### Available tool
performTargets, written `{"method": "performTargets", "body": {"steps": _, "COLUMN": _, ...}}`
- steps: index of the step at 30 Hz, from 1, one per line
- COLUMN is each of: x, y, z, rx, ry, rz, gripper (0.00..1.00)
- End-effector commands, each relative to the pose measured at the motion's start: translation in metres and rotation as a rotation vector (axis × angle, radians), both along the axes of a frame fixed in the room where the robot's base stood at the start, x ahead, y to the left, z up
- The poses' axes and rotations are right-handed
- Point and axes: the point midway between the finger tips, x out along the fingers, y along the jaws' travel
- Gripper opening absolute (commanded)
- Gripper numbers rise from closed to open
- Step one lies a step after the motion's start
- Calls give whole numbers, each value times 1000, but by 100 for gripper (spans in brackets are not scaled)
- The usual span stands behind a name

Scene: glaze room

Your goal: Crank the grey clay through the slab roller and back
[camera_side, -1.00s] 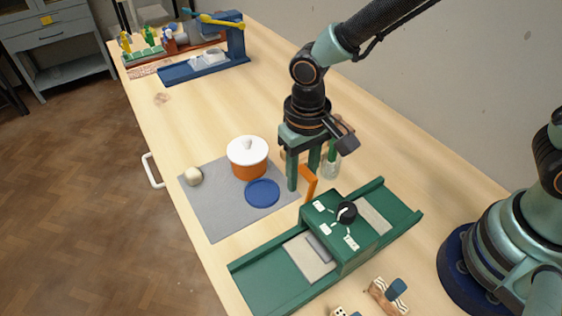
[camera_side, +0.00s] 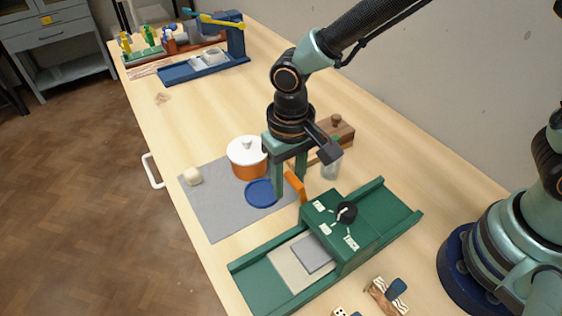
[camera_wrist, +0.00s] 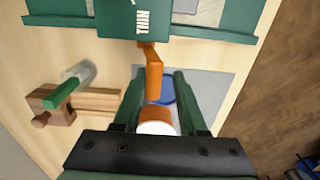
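The green slab roller (camera_side: 335,235) stands at the front of the bench, with a dark dial on its housing. The grey clay (camera_side: 313,253) lies flat on a pale board (camera_side: 290,273) on the bed, just left of the housing. The orange crank handle (camera_side: 296,187) sticks up tilted at the far side; it also shows in the wrist view (camera_wrist: 153,75). My gripper (camera_side: 289,180) is at the handle. In the wrist view my gripper (camera_wrist: 160,76) has its fingers apart, on either side of the handle, with gaps visible. Contact cannot be told.
A grey mat (camera_side: 218,215) holds an orange pot with white lid (camera_side: 247,158), a blue disc (camera_side: 260,194) and a pale lump (camera_side: 193,176). A wooden block (camera_side: 338,130) and a glass bottle (camera_side: 330,168) stand behind my gripper. A blue stand (camera_side: 205,66) is far back.

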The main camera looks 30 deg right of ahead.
Motion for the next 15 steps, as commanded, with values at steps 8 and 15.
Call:
{"method": "performTargets", "body": {"steps": 8, "x": 0, "y": 14, "z": -6, "rx": 0, "ry": 0, "rz": 2, "gripper": 40}}
{"method": "performTargets", "body": {"steps": 15, "x": 0, "y": 25, "z": -10, "rx": 0, "ry": 0, "rz": 2, "gripper": 40}}
